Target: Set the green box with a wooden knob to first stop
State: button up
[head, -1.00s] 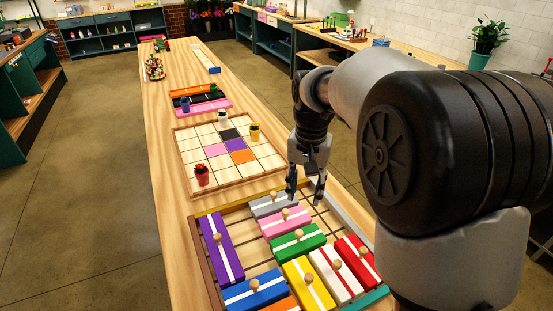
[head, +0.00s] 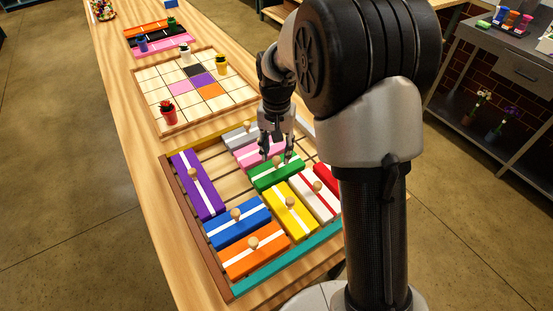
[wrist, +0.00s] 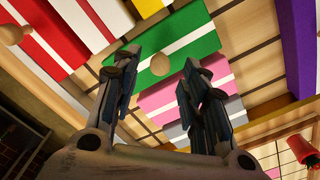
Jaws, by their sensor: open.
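The green box (head: 279,173) with a white stripe and a wooden knob (head: 277,161) lies in the wooden tray (head: 188,251), between the pink box (head: 262,152) and the yellow box (head: 290,211). My gripper (head: 276,157) is open above the green box, near its knob. In the wrist view the knob (wrist: 160,64) shows between the two open fingers (wrist: 157,80), beyond their tips, and the green box (wrist: 177,42) lies behind it. I cannot tell how high the fingertips are above the knob.
Purple (head: 198,184), blue (head: 237,222), orange (head: 254,251), grey (head: 241,134), white (head: 318,194) and red boxes share the tray. Bare slots show between the purple box and the pink and green ones. A gridded board (head: 157,129) with small pots lies beyond.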

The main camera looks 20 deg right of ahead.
aim_at(277, 167)
jog(key=shift+f+b, duration=0.3)
jog(key=shift+f, duration=0.9)
jog(key=shift+c, duration=0.4)
grip_shut()
jog(key=shift+d, duration=0.1)
